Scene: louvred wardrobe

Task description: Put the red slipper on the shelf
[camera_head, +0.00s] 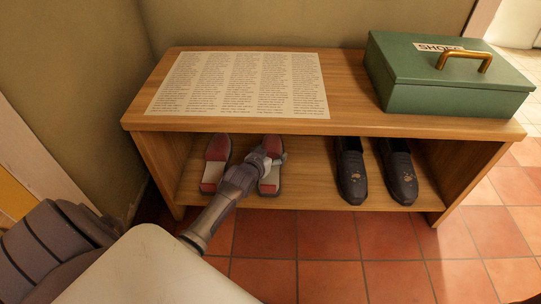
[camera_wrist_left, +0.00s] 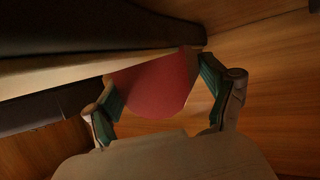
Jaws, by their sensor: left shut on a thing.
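Two red slippers with pale soles show at the left of the bench's lower shelf (camera_head: 310,178). The left one (camera_head: 216,150) lies on the shelf board. The right one (camera_head: 271,144) is beside it, in the grasp of my left gripper (camera_head: 268,160). In the left wrist view the red slipper (camera_wrist_left: 165,82) is between the two fingers of this gripper (camera_wrist_left: 157,95), which is shut on it. I cannot tell whether the held slipper rests on the board or is slightly above it. My right gripper is not in view.
A pair of dark shoes (camera_head: 350,172) stands at the right of the shelf, with a gap between them and the slippers. On the bench top (camera_head: 345,100) lie a printed sheet (camera_head: 240,84) and a green box (camera_head: 450,78) with a brass handle. The top overhangs the shelf.

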